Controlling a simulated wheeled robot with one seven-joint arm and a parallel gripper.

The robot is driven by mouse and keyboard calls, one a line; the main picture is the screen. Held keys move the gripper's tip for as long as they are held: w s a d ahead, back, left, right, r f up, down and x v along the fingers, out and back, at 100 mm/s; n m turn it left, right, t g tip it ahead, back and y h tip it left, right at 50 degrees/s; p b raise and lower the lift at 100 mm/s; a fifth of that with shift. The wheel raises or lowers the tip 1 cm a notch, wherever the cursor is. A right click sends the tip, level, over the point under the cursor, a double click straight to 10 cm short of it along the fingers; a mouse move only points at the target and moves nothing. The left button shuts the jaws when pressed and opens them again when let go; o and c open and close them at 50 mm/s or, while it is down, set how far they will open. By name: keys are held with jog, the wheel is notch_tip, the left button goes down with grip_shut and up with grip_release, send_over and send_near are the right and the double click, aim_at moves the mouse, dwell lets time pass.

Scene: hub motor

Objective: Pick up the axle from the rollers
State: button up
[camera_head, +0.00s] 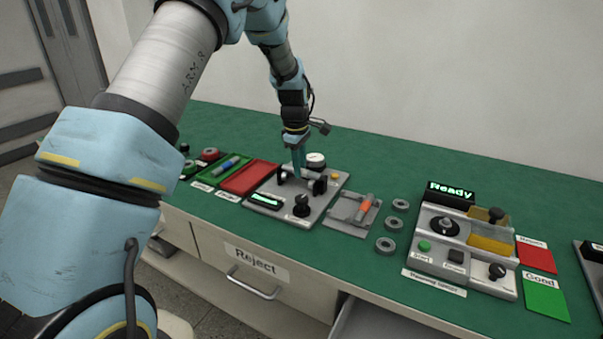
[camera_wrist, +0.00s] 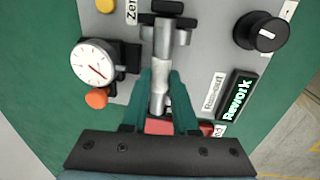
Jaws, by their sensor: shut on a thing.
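The axle (camera_wrist: 160,73) is a short, light grey metal shaft in the wrist view. Its upper part lies at the dark rollers (camera_wrist: 168,22) of the run-out station. My gripper (camera_wrist: 160,98) has its green fingers on both sides of the axle's lower part and is shut on it. In the head view my gripper (camera_head: 298,172) points down over the run-out station (camera_head: 295,215); the axle is hidden there behind the fingers. I cannot tell whether the axle still touches the rollers.
A dial gauge (camera_wrist: 95,62) stands close left of the fingers, and a black knob (camera_wrist: 262,32) is on the right. The display (camera_wrist: 238,97) reads "Rework". Red (camera_head: 250,177) and green trays lie left; a fixture with an orange-handled tool (camera_head: 365,208), several rings and a "Ready" station (camera_head: 465,240) lie right.

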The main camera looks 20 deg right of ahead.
grip_shut()
dwell(0.8)
